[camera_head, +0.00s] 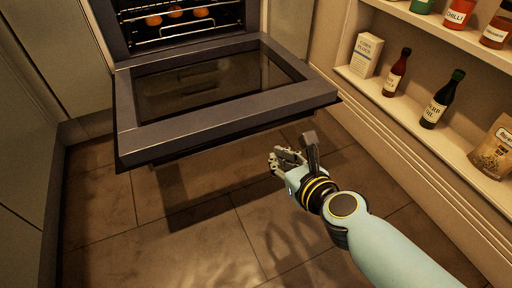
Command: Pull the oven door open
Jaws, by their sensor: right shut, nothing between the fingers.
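The oven door (232,113) is hinged down and stands open, close to level, with its dark glass panel facing up. The oven cavity (190,28) behind it is exposed, with a wire rack bearing several round orange-brown items (175,12). My right gripper (277,160) is just in front of and below the door's front right part, over the floor. It is shut and empty, and a gap shows between it and the door edge. My left gripper is out of view.
Shelves on the right hold a cornflour box (366,55), a red bottle (397,73), a dark bottle (441,99), a paper bag (492,150) and spice jars (458,13). Cabinet panels (35,100) stand at the left. The tiled floor (170,220) in front is clear.

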